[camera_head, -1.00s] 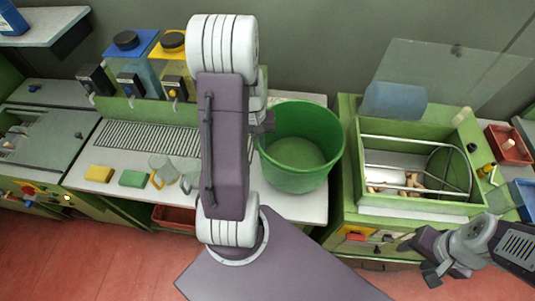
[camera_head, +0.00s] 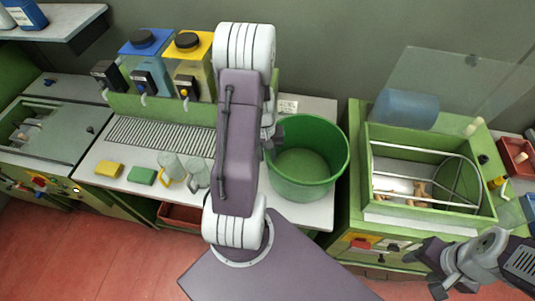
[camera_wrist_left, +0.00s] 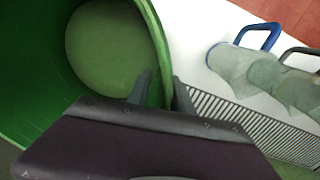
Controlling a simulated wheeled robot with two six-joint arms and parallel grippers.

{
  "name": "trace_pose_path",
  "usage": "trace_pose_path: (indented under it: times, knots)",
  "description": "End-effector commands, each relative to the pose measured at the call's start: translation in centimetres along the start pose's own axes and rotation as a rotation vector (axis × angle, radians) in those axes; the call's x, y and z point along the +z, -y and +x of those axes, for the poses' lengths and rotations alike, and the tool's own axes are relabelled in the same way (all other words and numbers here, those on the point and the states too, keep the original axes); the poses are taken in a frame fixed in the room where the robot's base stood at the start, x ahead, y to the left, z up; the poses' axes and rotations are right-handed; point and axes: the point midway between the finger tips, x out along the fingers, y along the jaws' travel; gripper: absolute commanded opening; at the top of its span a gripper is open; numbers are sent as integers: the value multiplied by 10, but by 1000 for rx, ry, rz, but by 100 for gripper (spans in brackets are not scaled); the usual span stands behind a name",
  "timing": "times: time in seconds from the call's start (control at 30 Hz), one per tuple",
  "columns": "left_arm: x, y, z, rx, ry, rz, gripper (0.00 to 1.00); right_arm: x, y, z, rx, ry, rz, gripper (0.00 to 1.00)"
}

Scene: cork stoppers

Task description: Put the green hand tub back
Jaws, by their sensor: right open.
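The green hand tub (camera_head: 322,188) stands upright on the white counter, right of my left arm. My left gripper (camera_head: 275,137) is at the tub's left rim, partly hidden by my arm. In the left wrist view the left gripper's fingers (camera_wrist_left: 161,88) lie on either side of the tub's wall (camera_wrist_left: 155,45), one inside and one outside, close against it. The tub looks empty. My right gripper (camera_head: 424,273) is open and empty at the lower right, in front of the green machine.
The counter (camera_head: 92,152) holds a yellow sponge (camera_head: 109,170), a green sponge (camera_head: 141,176), jugs (camera_head: 170,166) and a drain grate (camera_head: 150,134). Dispensers (camera_head: 143,65) stand behind. Right of the tub is a green machine (camera_head: 357,165) with corks (camera_head: 421,190) inside.

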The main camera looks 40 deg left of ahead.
Motion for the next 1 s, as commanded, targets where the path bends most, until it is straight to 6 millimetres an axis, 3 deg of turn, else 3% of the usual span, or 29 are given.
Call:
trace_pose_path:
  times: [0.3, 0.7, 0.83, 1.0]
  knots:
    - [-1, 0, -9, 0, -3, 1, 27, 0, 0, -2, 0, 0, 0, 50]
    - [-1, 0, -94, 0, -6, 1, 27, 0, 0, 4, 0, 0, 0, 50]
    - [-1, 0, -113, 0, -3, 1, 27, 0, 0, 5, 0, 0, 0, 50]
    - [0, 0, -123, 0, 0, 0, 27, 0, 0, 5, 0, 0, 0, 50]
